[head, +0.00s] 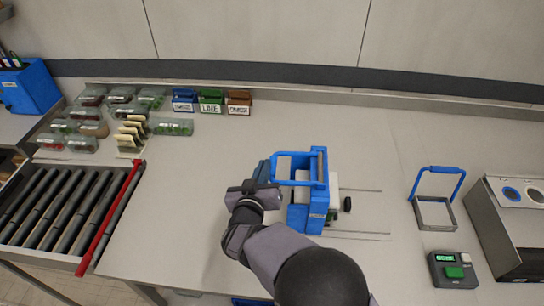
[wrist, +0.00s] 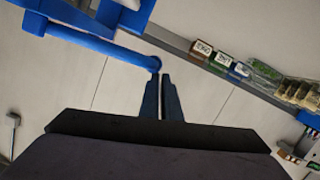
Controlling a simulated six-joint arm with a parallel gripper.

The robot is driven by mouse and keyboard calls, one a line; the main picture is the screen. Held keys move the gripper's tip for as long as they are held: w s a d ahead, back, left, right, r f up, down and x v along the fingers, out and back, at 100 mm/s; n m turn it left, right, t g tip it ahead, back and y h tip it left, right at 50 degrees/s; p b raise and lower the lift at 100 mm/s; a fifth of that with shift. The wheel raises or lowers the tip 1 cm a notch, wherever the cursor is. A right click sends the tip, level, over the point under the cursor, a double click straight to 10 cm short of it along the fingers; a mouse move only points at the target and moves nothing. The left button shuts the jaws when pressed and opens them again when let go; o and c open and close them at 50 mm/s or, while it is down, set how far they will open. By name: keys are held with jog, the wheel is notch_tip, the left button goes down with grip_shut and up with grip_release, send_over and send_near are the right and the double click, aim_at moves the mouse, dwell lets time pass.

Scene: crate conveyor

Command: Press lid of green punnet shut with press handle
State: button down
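The blue press (head: 308,215) stands on the middle of the table. Its blue press handle (head: 296,154) shows as a bar along the top, and in the wrist view (wrist: 105,45) it crosses the upper left. My gripper (head: 264,172) is at the left side of the press, beside the handle. In the wrist view its two fingers (wrist: 160,78) are close together with a thin gap, and their tips are at the rounded end of the bar. I cannot tell if they touch it. No green punnet can be made out in the press; the frame and arm hide part of it.
Clear punnets with green or red contents (head: 172,128) stand at the back left, beside labelled blue, green and brown boxes (head: 211,101). A roller conveyor (head: 60,205) with a red bar is at left. A blue-handled frame (head: 434,212) and a scale (head: 452,270) are at right.

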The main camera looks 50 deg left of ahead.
jog(key=s+d+r+b, duration=0.1)
jog(key=s+d+r, duration=0.3)
jog(key=s, duration=0.5)
jog(key=shift+d+r+b, duration=0.3)
jog(key=shift+r+b, duration=0.1)
jog(key=shift+r, duration=0.3)
dwell(0.7)
